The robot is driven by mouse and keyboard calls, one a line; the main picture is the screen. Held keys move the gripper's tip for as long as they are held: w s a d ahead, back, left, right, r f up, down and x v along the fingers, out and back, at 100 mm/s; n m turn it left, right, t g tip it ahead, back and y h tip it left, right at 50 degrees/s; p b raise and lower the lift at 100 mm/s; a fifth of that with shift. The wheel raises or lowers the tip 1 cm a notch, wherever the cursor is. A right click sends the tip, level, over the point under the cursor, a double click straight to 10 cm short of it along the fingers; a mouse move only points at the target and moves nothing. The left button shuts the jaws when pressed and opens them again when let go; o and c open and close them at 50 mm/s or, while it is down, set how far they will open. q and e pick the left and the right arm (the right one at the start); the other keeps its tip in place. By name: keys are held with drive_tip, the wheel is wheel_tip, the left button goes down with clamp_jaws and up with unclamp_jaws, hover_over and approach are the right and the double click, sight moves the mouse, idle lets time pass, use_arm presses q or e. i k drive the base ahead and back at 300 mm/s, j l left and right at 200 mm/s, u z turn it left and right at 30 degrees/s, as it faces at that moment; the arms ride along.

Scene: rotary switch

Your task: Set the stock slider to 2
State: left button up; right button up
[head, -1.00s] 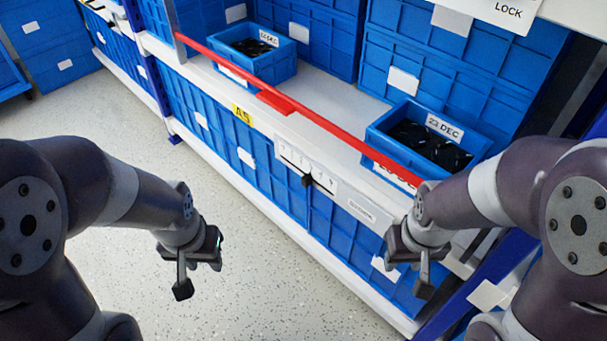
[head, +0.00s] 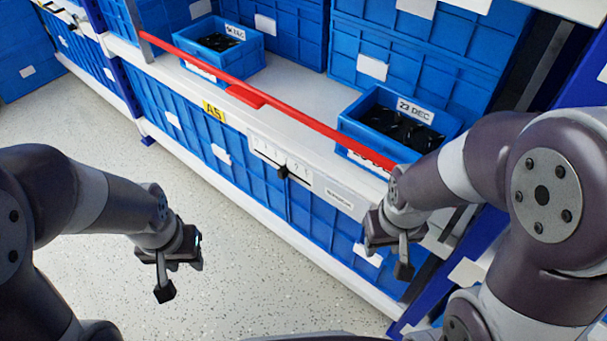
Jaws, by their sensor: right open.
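The stock slider is a white strip (head: 263,149) with small printed digits on the front edge of the shelf. My left gripper (head: 180,272) hangs over the floor at the lower left, well away from the slider. Its finger gap is not clear, and I see nothing held.
A red bar (head: 300,124) runs along the shelf above the slider. Behind it stand two blue bins with dark parts, a left one (head: 240,66) and a right one (head: 352,131). A yellow A5 label (head: 213,111) is left of the slider. Open floor (head: 260,290) lies in front.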

sight(283, 172)
drive_tip(key=j+u, duration=0.15)
drive_tip(key=j, duration=1.2)
